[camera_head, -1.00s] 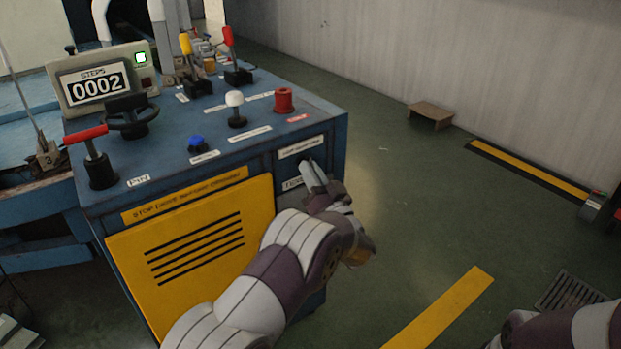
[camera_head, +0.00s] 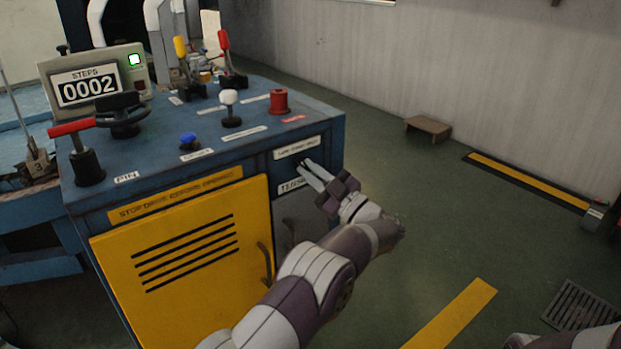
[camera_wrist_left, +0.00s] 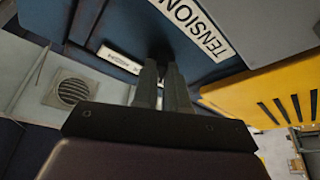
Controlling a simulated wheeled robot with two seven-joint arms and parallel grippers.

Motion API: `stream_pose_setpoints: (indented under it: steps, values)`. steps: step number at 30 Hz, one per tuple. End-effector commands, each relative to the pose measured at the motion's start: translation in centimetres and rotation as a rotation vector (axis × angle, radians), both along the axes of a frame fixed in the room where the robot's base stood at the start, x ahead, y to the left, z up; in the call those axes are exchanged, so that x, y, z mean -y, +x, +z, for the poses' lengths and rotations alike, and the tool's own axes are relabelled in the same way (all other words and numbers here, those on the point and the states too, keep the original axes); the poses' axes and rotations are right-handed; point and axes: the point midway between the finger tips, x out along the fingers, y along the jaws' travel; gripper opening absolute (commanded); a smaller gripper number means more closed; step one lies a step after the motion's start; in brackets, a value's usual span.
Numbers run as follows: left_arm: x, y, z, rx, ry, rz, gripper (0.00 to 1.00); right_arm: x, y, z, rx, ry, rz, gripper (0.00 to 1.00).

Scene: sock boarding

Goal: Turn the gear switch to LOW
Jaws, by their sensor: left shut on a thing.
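The gear switch (camera_wrist_left: 158,50) is a small dark knob on the front panel, mostly hidden by my fingertips. A white label (camera_head: 297,147) sits just above it in the head view; its small text is hard to read. My left gripper (camera_head: 308,171) points at the panel from the right, with its fingers shut on the switch at their tips. In the left wrist view, the left gripper (camera_wrist_left: 163,78) has its two fingers close together against the dark knob. Which way the switch points cannot be told. My right gripper is out of view.
The blue cabinet (camera_head: 95,203) carries a red T-handle (camera_head: 72,128), a black handwheel (camera_head: 122,115), knobs and levers on top. A TENSION label (camera_wrist_left: 200,27) is close to my fingers. A yellow door (camera_head: 190,285) with a dark handle is below left. Open floor lies right.

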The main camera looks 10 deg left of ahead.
Motion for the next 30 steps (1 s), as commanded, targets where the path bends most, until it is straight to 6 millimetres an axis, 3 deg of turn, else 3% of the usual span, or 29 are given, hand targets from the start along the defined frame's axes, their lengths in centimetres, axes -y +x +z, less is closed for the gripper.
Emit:
stream_pose_setpoints:
  steps: [13,30]
  values:
    - [0.16,0.14,-0.11,0.169,-0.135,0.0,0.0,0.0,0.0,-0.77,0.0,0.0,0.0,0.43]
    - [0.16,0.15,-0.06,0.195,-0.156,0.001,0.0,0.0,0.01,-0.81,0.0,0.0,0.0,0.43]
